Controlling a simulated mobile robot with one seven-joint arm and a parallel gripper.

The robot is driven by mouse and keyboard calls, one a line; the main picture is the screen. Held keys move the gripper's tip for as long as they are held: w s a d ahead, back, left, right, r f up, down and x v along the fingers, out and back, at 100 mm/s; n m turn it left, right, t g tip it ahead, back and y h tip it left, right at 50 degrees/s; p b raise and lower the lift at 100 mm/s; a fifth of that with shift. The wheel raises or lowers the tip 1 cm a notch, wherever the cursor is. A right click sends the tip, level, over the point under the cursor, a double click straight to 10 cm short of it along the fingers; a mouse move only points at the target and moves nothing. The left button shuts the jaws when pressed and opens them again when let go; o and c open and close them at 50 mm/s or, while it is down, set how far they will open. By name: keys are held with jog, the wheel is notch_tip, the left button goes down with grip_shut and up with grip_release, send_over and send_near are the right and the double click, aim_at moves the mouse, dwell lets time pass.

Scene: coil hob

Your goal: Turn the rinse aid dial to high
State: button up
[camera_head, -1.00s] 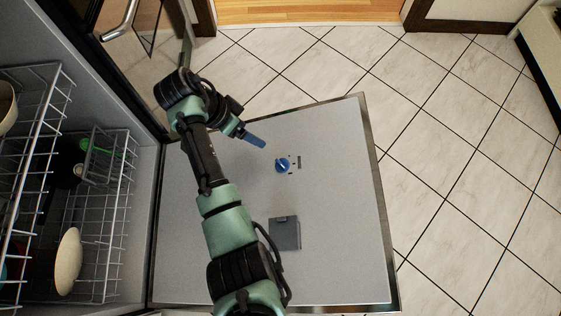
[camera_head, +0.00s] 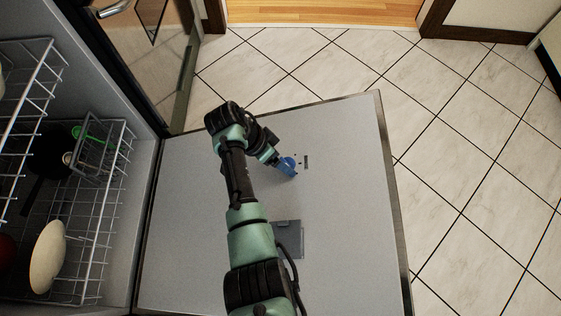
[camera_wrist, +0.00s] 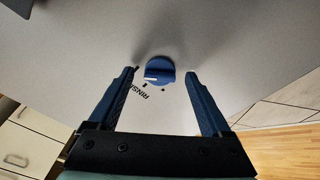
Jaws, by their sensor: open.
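The blue rinse aid dial (camera_head: 287,162) sits on the inner face of the open dishwasher door (camera_head: 200,230). In the head view my gripper (camera_head: 288,172) is at the dial and partly covers it. In the wrist view the dial (camera_wrist: 159,71) is round and blue with a white pointer line directed left. Dark marks and lettering reading "RINS" are printed beside it. My gripper (camera_wrist: 162,78) is open, with one blue finger to each side of the dial and a gap between each finger and it. I cannot tell how far the fingertips are from the door surface.
A grey detergent compartment lid (camera_head: 287,240) lies on the door, partly behind my arm. Wire racks (camera_head: 95,215) with a pale oval dish (camera_head: 48,257) stand at the left. Tiled floor (camera_head: 470,180) is clear to the right.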

jog(key=shift+d+f, duration=0.15)
jog(key=shift+f, duration=0.1)
grip_shut()
dwell(0.3)
